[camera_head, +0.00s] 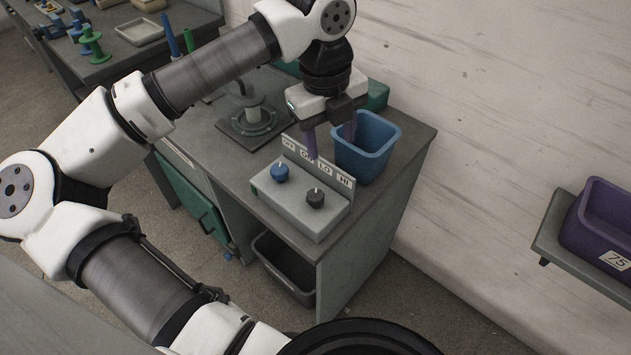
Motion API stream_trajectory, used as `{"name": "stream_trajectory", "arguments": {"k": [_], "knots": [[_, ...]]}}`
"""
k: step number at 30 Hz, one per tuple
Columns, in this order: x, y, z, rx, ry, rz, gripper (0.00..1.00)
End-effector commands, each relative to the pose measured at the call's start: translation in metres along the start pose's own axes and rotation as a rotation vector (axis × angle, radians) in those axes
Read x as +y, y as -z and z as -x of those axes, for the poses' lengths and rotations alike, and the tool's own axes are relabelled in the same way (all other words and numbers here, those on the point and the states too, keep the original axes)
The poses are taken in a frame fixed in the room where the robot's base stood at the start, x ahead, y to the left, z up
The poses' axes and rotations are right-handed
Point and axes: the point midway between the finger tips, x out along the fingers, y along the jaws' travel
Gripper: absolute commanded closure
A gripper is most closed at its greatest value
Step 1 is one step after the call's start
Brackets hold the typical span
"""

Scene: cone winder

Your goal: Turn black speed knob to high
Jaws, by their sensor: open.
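The black speed knob (315,198) sits on the right part of a light grey control box (290,214) at the front of the bench. A blue knob (280,172) is to its left on the same box. A label strip (345,181) stands along the back edge, with OFF and ON at left, LO and HI at right. A pale mark shows on the black knob, too small to read its setting surely. My gripper (331,145) is open and empty, pointing down above and behind the box. Its purple fingers are apart from both knobs and partly cover the labels.
A blue bin (367,147) stands close behind the label strip, beside my right finger. A round fixture (251,121) is on the bench to the left. A purple bin (600,225) sits on a wall shelf at right. A dark bin (284,268) is below.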

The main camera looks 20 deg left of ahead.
Motion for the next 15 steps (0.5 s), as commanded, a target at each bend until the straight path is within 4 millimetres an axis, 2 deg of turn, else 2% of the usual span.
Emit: {"name": "stream_trajectory", "arguments": {"k": [1, 3, 8, 15], "knots": [[0.011, -0.008, -0.002, -0.016, -0.048, 0.045, 0.47], [0.021, -0.014, -0.006, -0.03, -0.085, 0.08, 0.47], [0.024, -0.015, -0.02, -0.029, -0.095, 0.089, 0.47], [0.027, -0.015, -0.068, -0.025, -0.091, 0.084, 0.47]]}}
